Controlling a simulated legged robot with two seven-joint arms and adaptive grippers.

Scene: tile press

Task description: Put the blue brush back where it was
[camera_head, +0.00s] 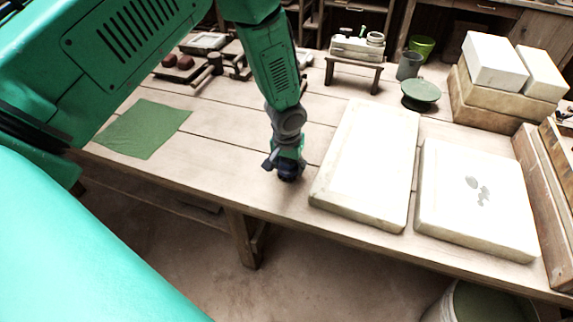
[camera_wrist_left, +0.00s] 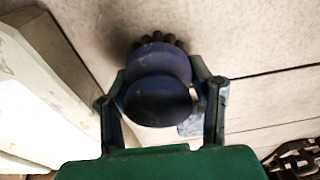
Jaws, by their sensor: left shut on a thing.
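The blue brush (camera_wrist_left: 158,98) is in the left wrist view, a dark blue rounded body with dark bristles at its far end. My left gripper (camera_wrist_left: 160,105) has its fingers closed on both sides of the brush. In the head view my left gripper (camera_head: 286,166) points down over the table, left of the nearer white slab, with the dark brush (camera_head: 287,176) at its tips. I cannot tell whether the bristles touch the tabletop. My right gripper is not in view.
Two pale slabs (camera_head: 368,165) (camera_head: 478,195) lie right of the gripper. A green cloth (camera_head: 145,128) lies flat at left. A small stand (camera_head: 353,75), a grey cup (camera_head: 409,66) and a green round dish (camera_head: 421,92) are at the back. Bare planks (camera_head: 220,165) lie left of the gripper.

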